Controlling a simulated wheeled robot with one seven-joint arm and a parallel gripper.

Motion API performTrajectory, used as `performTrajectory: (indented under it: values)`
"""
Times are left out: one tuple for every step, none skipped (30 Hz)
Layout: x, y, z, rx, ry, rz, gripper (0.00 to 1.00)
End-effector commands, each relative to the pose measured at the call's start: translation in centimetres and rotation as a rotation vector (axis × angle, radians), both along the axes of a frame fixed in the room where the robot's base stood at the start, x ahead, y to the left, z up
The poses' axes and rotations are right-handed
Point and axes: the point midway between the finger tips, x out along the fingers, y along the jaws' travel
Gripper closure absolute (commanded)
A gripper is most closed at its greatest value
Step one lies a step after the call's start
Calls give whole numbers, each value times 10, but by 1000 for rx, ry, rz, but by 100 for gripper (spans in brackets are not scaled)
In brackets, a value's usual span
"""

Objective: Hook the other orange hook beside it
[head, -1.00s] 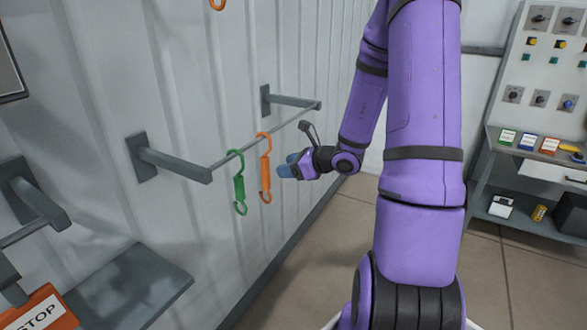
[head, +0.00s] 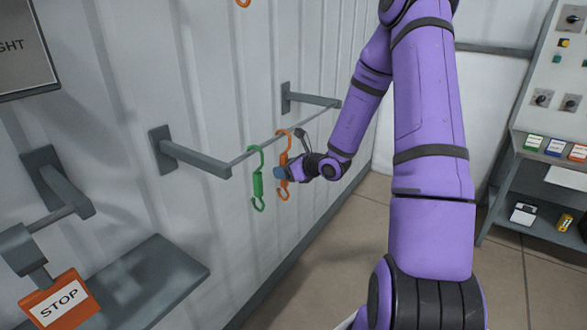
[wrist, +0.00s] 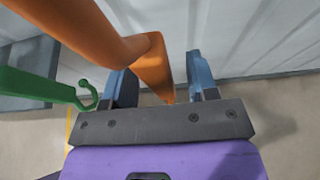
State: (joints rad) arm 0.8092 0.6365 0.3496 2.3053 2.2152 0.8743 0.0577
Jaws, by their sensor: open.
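An orange hook (head: 284,160) hangs upright from a thin grey rail (head: 265,143) by its curled top. A green hook (head: 257,182) hangs from the same rail just to its left. Both have thick middles and curled lower ends. My gripper (head: 281,173) is at the orange hook's middle. In the wrist view, my gripper (wrist: 162,82) is open, with one blue finger on each side of the orange hook's body (wrist: 152,62). Whether a finger touches it I cannot tell. The green hook's curled end (wrist: 85,97) shows left of the fingers. Another orange hook (head: 243,2) is cut off at the top edge.
Two grey wall brackets (head: 190,155) carry the rail close to the ribbed wall. A grey shelf (head: 150,275) and an orange STOP sign (head: 60,303) are at lower left. A control panel stands at the right. Floor below the hooks is clear.

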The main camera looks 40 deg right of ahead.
Motion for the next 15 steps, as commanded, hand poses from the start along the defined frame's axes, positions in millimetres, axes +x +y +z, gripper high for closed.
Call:
performTrajectory:
  values:
    - [2, 1, -1, -1, 0, 0, 47]
    - [3, 1, -1, -1, 0, 0, 47]
    - [4, 1, -1, -1, -1, 0, 47]
    - [4, 1, -1, -1, 0, 0, 47]
    - [4, 1, -1, -1, 0, 0, 47]
    - [4, 2, -1, -1, -1, 0, 47]
    - [4, 1, -1, -1, 0, 0, 47]
    - [4, 1, -1, -1, 0, 0, 47]
    - [4, 1, -1, -1, -1, 0, 47]
    - [4, 1, -1, -1, 0, 0, 47]
    - [4, 1, -1, -1, 0, 0, 47]
    - [4, 1, -1, -1, -1, 0, 56]
    - [4, 1, -1, -1, -1, 0, 63]
    - [4, 1, -1, -1, 0, 0, 70]
    - [4, 2, -1, -1, -1, 0, 79]
